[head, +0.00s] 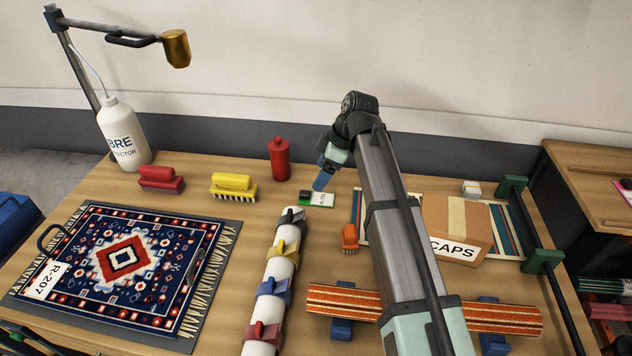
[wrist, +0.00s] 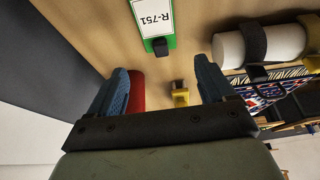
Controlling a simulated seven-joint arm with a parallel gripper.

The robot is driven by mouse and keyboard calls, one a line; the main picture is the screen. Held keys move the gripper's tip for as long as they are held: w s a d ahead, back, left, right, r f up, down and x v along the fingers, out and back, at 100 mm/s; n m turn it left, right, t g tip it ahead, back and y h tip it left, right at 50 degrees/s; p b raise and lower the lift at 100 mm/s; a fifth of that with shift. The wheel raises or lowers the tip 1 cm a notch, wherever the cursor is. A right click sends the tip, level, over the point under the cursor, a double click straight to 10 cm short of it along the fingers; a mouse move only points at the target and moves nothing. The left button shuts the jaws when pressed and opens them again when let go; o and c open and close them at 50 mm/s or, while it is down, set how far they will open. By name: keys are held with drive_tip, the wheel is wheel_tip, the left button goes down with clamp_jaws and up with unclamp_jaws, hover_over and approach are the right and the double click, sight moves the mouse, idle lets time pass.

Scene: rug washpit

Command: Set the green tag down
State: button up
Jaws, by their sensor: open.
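The green tag (head: 317,199) lies flat on the wooden table near the middle back, with a white label and a dark clip at its left end. In the wrist view the tag (wrist: 152,22) reads R-751 and lies beyond the fingertips, apart from them. My gripper (head: 321,184) is just above and behind the tag in the head view. Its two blue fingers (wrist: 160,75) are spread in the wrist view with nothing held between them.
A red bottle (head: 279,160) stands left of my gripper. A white roll with coloured clamps (head: 280,268), an orange brush (head: 349,238) and a cardboard box (head: 455,222) are nearby. A yellow brush (head: 233,184) and patterned rug (head: 95,270) lie left.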

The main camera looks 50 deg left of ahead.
drive_tip(key=shift+v, duration=2)
